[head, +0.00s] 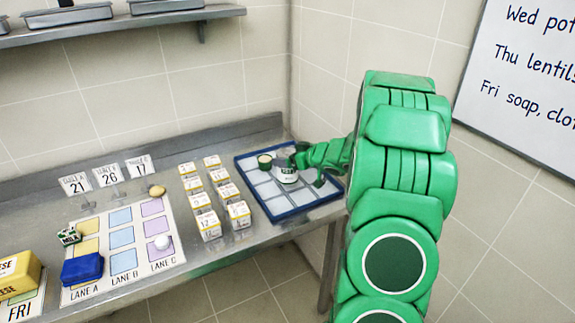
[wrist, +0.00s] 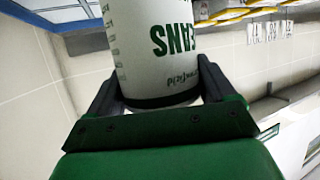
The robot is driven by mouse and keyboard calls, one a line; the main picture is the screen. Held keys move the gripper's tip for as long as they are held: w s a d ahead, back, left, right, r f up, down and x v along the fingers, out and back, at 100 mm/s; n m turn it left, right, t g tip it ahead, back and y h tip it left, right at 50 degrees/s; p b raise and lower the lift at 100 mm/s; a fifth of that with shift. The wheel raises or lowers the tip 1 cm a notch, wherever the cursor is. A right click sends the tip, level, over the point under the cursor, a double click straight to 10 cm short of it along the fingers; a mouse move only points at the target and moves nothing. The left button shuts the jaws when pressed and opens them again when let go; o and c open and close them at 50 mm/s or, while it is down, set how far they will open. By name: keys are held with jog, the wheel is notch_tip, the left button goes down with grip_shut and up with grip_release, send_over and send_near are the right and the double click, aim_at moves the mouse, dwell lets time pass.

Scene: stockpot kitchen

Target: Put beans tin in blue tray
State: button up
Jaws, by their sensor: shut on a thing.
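The beans tin (head: 286,172) is a white cylinder with dark green lettering, and it also shows in the wrist view (wrist: 150,48), where the letters appear upside down. My gripper (head: 297,160) is shut on it, with one dark finger on each side in the wrist view (wrist: 155,85). The blue tray (head: 268,190) lies on the steel counter at its right end, with a dark blue rim and pale square compartments. The tin shows over the tray's middle to back part. I cannot tell whether its base touches the tray.
A smaller dark tin with a pale top (head: 264,161) stands in the tray, left of the beans tin. Several numbered boxes (head: 209,225) stand left of the tray. A lane board (head: 123,240) and a blue block (head: 82,268) are farther left.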

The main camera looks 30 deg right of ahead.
jog(key=shift+w+f, duration=0.2)
jog(key=shift+f, duration=1.6)
jog(key=shift+d+f, duration=0.1)
jog(key=o, duration=1.3)
jog(key=shift+c, duration=0.2)
jog(key=v, duration=1.2)
jog(key=shift+r, duration=0.2)
